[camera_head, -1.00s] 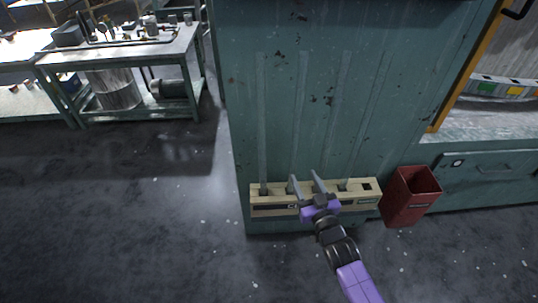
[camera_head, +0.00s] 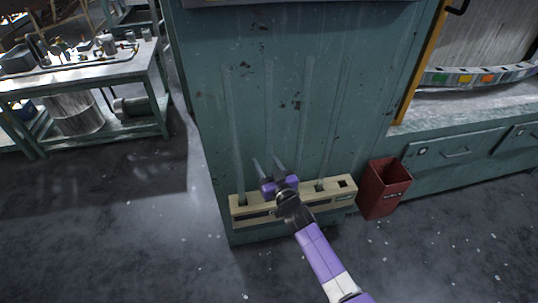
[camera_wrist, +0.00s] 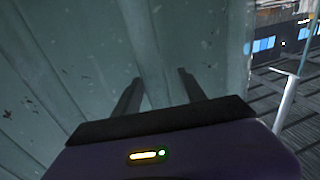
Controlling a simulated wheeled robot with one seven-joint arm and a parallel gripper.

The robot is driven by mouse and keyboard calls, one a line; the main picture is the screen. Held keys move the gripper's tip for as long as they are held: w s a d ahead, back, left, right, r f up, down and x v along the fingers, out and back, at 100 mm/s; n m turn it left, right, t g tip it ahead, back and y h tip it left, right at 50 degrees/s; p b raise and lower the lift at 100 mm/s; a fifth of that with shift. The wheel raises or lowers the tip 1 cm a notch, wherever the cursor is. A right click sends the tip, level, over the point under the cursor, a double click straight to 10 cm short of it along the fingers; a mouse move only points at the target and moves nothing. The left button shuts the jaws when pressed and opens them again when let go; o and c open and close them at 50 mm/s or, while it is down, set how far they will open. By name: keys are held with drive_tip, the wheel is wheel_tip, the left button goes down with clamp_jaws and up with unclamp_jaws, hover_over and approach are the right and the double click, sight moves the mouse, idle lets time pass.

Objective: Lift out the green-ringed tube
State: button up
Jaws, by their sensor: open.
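Several tall, thin glass tubes stand upright in a cream rack (camera_head: 238,218) against a green cabinet. The leftmost tube (camera_head: 232,125) and the second tube (camera_head: 268,110) show clearly; the third tube (camera_head: 305,110) and the fourth tube (camera_head: 337,110) stand to their right. I cannot make out a green ring on any of them. My gripper (camera_head: 266,162) is open just above the rack, its fingers seeming to straddle the second tube. In the wrist view, a pale upright tube (camera_wrist: 138,35) runs between the fingers. My gripper hides part of the rack's middle.
A red bin (camera_head: 383,190) stands at the rack's right end. The green cabinet face (camera_head: 290,35) rises close behind the tubes. A workbench (camera_head: 85,72) with small items is at the far left. The floor in front is clear.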

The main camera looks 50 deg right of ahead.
drive_tip(key=shift+c, duration=0.2)
clamp_jaws()
